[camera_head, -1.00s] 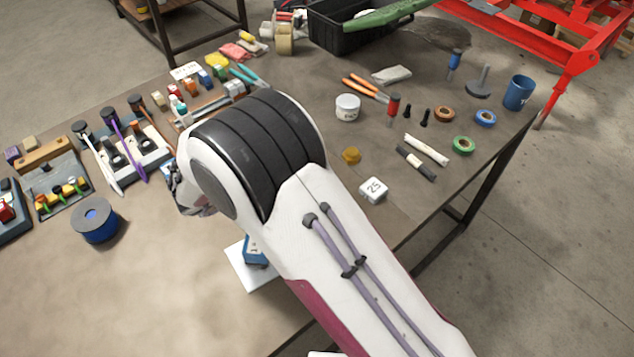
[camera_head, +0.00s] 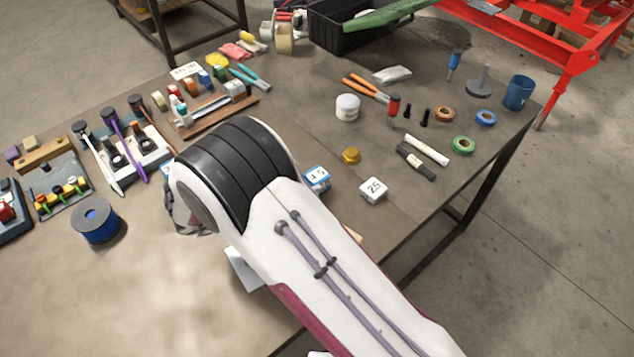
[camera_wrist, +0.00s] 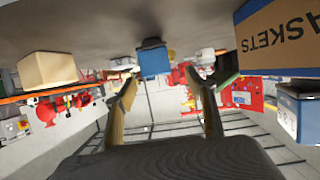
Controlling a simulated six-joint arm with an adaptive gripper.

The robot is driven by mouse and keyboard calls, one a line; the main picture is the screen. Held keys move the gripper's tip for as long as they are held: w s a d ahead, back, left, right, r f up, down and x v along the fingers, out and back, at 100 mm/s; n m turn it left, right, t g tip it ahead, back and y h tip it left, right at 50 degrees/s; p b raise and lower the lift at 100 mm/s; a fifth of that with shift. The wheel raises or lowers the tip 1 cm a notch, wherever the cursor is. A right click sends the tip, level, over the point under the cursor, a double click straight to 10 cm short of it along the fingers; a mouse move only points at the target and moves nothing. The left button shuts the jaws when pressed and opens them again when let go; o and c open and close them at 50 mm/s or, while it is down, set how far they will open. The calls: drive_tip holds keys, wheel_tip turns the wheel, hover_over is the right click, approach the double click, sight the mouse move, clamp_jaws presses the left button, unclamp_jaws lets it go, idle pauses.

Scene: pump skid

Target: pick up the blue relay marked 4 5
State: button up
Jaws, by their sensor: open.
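The blue relay marked 4 5 (camera_head: 317,180) stands on the table just right of my arm in the head view, its white label facing up. My arm partly borders it there. My gripper (camera_wrist: 160,78) is open in the wrist view, with nothing between its fingers. A plain-faced blue block (camera_wrist: 153,58) shows beyond the fingertips, apart from them. Another blue block with a white marked face (camera_wrist: 298,113) is at the right edge; its marking is too small to read surely. I cannot tell which of these is the relay. The head view hides my fingers behind my arm.
A white block marked 25 (camera_head: 373,189) and a brass nut (camera_head: 351,155) lie near the relay. A blue spool (camera_head: 95,220) is at left. A cardboard box (camera_wrist: 285,40) fills the wrist view's upper right. The table's front left is clear.

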sight(310, 179)
drive_tip(key=shift+w+d+f, duration=0.25)
drive_tip(key=shift+w+d, duration=0.05)
drive_tip(key=shift+d, duration=0.05)
drive_tip(key=shift+x, duration=2.6)
drive_tip(key=shift+s+d+f, duration=0.1)
drive_tip(key=shift+s, duration=0.15)
drive_tip(key=c, duration=1.3)
